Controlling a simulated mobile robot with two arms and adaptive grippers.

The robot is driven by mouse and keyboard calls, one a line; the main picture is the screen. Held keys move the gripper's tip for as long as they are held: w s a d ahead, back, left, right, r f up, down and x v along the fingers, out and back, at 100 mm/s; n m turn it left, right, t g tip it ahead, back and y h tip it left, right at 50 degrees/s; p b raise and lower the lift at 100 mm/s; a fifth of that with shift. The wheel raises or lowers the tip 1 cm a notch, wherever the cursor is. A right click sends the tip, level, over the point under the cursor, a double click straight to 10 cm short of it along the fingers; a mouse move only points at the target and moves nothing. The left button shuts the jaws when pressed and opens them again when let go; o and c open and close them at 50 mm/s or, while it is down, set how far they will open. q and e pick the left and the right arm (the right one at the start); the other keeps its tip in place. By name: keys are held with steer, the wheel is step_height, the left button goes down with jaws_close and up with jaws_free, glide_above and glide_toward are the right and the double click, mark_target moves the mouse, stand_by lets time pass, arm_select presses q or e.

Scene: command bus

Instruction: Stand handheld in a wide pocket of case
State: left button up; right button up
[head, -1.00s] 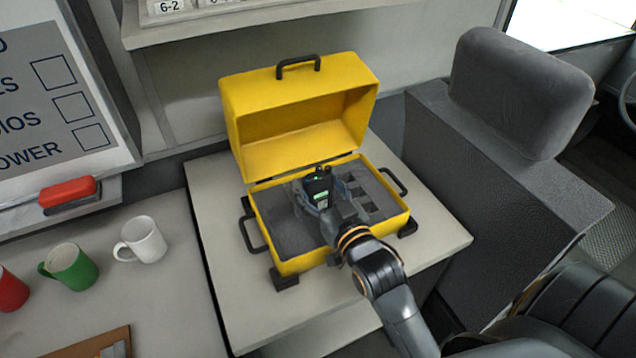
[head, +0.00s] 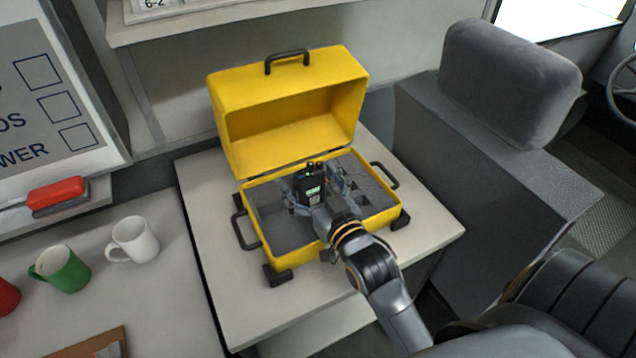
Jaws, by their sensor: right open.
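The yellow case (head: 277,252) stands open on a light table, its lid tipped up at the back. Grey foam with cut pockets fills its base. The black handheld (head: 309,187), with a small green-lit screen and knobs on top, stands about upright in the foam near the middle of the case. My right gripper (head: 316,198) is open around the handheld's lower part, its fingers at either side. The gripper hides the handheld's foot and part of the foam, so I cannot tell how deep it sits. My left gripper is not in view.
The table (head: 215,290) has bare room around the case. On the left counter are a white mug (head: 134,240), a green mug (head: 62,270) and a red mug (head: 6,297). A grey seat (head: 505,85) stands close on the right.

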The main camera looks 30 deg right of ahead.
steer(key=shift+s+f, duration=0.1)
steer(key=shift+s, duration=0.25)
steer(key=s, duration=1.1)
steer(key=shift+s+a+r, duration=0.15)
steer(key=shift+a+r, duration=0.05)
steer(key=shift+a, duration=0.05)
steer(key=shift+f, duration=0.1)
